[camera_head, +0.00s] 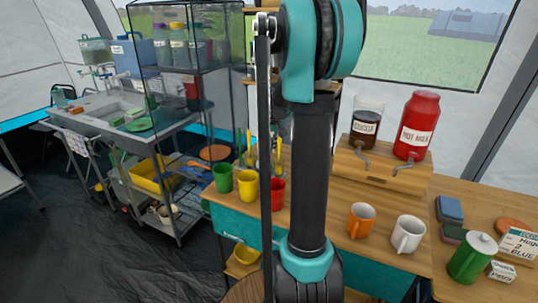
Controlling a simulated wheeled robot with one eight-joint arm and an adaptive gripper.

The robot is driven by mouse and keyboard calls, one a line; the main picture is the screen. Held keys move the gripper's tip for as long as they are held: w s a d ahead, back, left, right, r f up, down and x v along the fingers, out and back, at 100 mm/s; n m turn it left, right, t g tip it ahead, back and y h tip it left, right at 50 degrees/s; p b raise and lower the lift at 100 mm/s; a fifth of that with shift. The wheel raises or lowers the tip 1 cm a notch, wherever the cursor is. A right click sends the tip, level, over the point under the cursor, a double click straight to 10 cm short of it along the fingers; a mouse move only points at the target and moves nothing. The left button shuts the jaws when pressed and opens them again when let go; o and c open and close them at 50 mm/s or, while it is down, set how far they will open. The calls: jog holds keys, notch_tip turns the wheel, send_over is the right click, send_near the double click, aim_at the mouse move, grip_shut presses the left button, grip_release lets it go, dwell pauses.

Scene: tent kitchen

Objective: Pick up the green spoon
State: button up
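I cannot make out a green spoon for certain. Several upright yellow utensils (249,142) stand near the cups on the wooden counter, partly hidden by my arm. A flat green dish (139,125) lies by the sink at the left, with small green and orange items near it that are too small to name. My arm rises through the middle of the view and hides part of the counter. My gripper's fingers do not show.
A green cup (223,178), yellow cup (247,184) and red cup (277,192) stand on the counter (385,255). Dark floor (120,255) is clear at left.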

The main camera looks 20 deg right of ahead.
grip_shut()
jog(key=shift+r, duration=0.15)
